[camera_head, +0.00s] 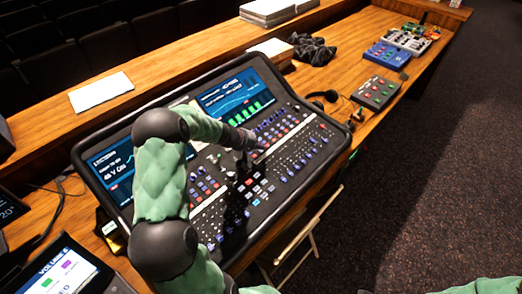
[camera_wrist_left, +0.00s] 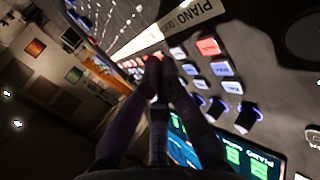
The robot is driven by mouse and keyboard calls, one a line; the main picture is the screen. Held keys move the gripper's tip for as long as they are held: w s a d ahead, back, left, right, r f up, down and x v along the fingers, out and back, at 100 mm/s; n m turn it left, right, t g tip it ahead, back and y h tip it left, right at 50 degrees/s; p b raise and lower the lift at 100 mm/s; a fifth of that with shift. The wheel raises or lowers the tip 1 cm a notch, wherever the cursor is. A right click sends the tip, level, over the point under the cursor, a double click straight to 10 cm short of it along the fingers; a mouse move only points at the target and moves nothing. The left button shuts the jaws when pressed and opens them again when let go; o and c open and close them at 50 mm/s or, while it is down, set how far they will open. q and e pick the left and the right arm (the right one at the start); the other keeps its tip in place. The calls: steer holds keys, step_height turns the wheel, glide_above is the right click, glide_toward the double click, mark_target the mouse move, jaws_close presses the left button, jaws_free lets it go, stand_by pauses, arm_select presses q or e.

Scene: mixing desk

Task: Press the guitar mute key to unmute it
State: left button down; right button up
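The mixing console (camera_head: 340,150) lies on the wooden desk with rows of small keys, knobs and faders. My left gripper (camera_head: 250,150) is over the upper middle of its key rows, by the white label strip (camera_head: 205,207). In the left wrist view its two fingers (camera_wrist_left: 161,68) are together and look empty, with their tips close to the keys and a red tint at the tips. Contact cannot be told. A "PIANO" label (camera_wrist_left: 190,14) and a red-lit key (camera_wrist_left: 208,45) show beside the tips. No guitar label is readable; the guitar mute key may be hidden by the fingers.
Two screens (camera_head: 236,92) stand at the console's back. A touch panel (camera_head: 62,272) is at the lower left, a paper sheet (camera_head: 100,92) on the rear ledge. A grey box (camera_head: 376,92) and blue box (camera_head: 387,56) are at the right. A dark shape over the faders is unclear.

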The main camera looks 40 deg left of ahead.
mark_target(261, 152)
arm_select(q)
steer(key=shift+d+r, duration=0.1)
steer(key=shift+r, duration=0.15)
steer(key=shift+r, duration=0.1)
steer(key=shift+d+r+p, duration=0.15)
steer(key=shift+r+p, duration=0.65)
steer(key=shift+r, duration=0.4)
steer(key=shift+d+r+p, duration=0.1)
steer(key=shift+r+p, duration=0.65)
steer(key=shift+r, duration=0.45)
